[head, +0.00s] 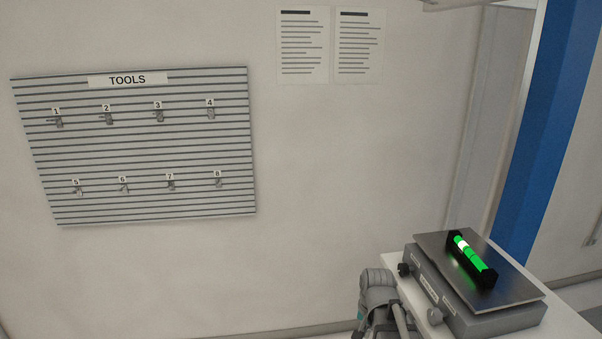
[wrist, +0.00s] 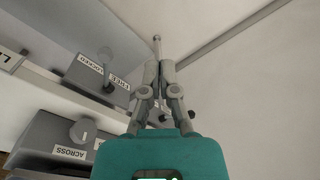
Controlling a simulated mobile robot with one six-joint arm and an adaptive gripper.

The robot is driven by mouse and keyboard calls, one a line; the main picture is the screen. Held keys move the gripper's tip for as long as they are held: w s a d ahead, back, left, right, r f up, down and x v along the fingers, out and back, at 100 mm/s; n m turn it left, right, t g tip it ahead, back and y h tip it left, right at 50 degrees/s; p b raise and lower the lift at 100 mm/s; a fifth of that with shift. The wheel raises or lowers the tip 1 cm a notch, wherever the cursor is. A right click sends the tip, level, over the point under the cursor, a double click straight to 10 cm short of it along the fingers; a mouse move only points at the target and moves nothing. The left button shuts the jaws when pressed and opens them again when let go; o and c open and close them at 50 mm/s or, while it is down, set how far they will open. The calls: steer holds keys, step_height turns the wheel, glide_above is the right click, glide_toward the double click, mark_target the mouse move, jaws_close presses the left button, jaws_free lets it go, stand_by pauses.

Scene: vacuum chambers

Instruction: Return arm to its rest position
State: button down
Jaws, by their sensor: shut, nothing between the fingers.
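My gripper (wrist: 158,68) is shut in the wrist view, its fingers together with nothing between them. It points up the picture, to the right of a grey device (wrist: 98,137) with labelled knobs. Part of my arm shows at the bottom of the head view, just left of a white table; I cannot make out the fingertips there.
A grey levelling platform (head: 519,290) stands on the white table (head: 565,325), bearing a bright green spirit level (head: 474,259). A tool board (head: 135,150) with numbered hooks hangs on the wall. A blue column (head: 552,110) rises behind the table.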

steer(key=s+r+n, duration=0.1)
steer(key=s+n, duration=0.4)
steer(key=s, duration=0.1)
steer(key=shift+a+n+g+p, duration=0.3)
steer(key=shift+p, duration=0.1)
